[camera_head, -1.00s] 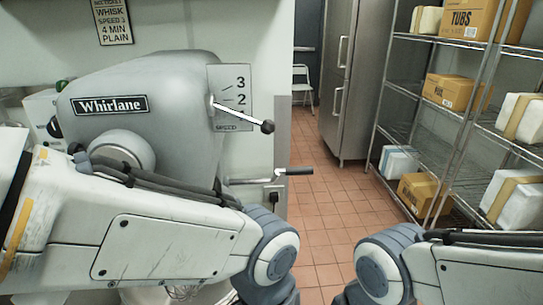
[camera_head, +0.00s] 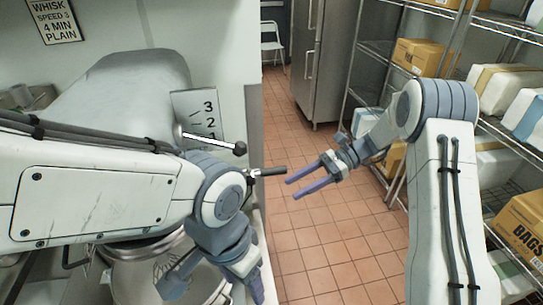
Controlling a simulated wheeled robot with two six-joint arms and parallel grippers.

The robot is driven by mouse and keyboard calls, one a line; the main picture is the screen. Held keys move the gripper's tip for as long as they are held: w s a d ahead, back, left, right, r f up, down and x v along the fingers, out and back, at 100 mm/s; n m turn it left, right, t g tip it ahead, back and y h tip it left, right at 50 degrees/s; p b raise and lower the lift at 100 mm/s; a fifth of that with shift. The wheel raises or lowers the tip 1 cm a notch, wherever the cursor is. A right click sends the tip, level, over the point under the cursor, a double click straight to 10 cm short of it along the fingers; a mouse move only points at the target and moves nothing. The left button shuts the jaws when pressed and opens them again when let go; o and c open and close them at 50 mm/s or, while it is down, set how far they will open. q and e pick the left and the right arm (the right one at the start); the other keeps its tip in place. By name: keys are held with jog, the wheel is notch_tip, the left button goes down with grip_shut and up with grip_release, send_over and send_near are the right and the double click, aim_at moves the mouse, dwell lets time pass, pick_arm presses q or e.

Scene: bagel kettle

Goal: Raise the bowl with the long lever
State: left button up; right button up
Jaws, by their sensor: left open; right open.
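The large grey mixer (camera_head: 130,85) stands at the left, partly covered by my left arm. Its long lever (camera_head: 268,171) sticks out to the right, with a dark handle; its inner end is hidden behind my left arm. The metal bowl (camera_head: 135,285) is low at the left, partly covered by my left arm. My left gripper (camera_head: 212,291) is open and shows in front of the bowl; I cannot tell whether it touches it. My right gripper (camera_head: 291,188) is open and empty, its fingertips pointing left, just right of and below the lever's handle in the picture.
A shorter speed lever with a dark knob (camera_head: 240,149) sits above the long lever, by the speed plate (camera_head: 198,105). Wire shelves with boxes (camera_head: 420,58) stand at the right. A steel cabinet (camera_head: 318,60) is at the back. Tiled floor (camera_head: 310,250) lies open in the middle.

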jog(key=w+d+r+m+y, duration=0.1)
jog(key=w+d+m+y, duration=0.2)
jog(key=w+y, duration=0.15)
jog(key=t+p, duration=0.1)
jog(key=p, duration=0.3)
send_near(257, 174)
jog(key=a, duration=0.5)
jog(key=shift+s+a+f, duration=0.2)
jog(key=shift+f, duration=0.1)
jog(key=shift+s+a+f, duration=0.1)
jog(key=shift+a, duration=0.3)
pick_arm(q)
notch_tip(257, 174, up, 5)
jog(key=shift+s+r, duration=0.1)
jog(key=shift+r, duration=0.05)
pick_arm(e)
grip_shut()
